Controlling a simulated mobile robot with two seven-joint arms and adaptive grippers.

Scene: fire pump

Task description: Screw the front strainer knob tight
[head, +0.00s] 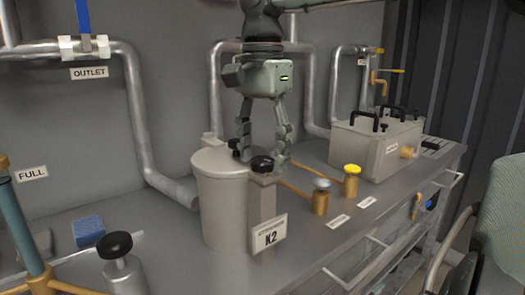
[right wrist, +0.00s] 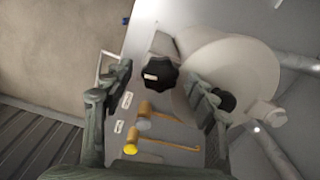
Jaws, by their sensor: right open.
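The front strainer knob (head: 262,164) is black and lobed. It sits on top of a square post at the front of the light grey K2 strainer canister (head: 218,205). My right gripper (head: 263,152) points down from above, open, with its fingers apart around the place of the knob. In the right wrist view the knob (right wrist: 160,73) shows between the open fingers (right wrist: 162,83), with no visible contact. A second black knob (right wrist: 225,100) at the back of the canister lies close behind one finger. My left gripper is not in view.
Two brass valves with a grey cap (head: 321,184) and a yellow cap (head: 351,170) stand to the right on the bench. A grey box (head: 372,150) with black handles stands farther right. A black-knobbed post (head: 115,245) and a blue sponge (head: 88,229) are at the left.

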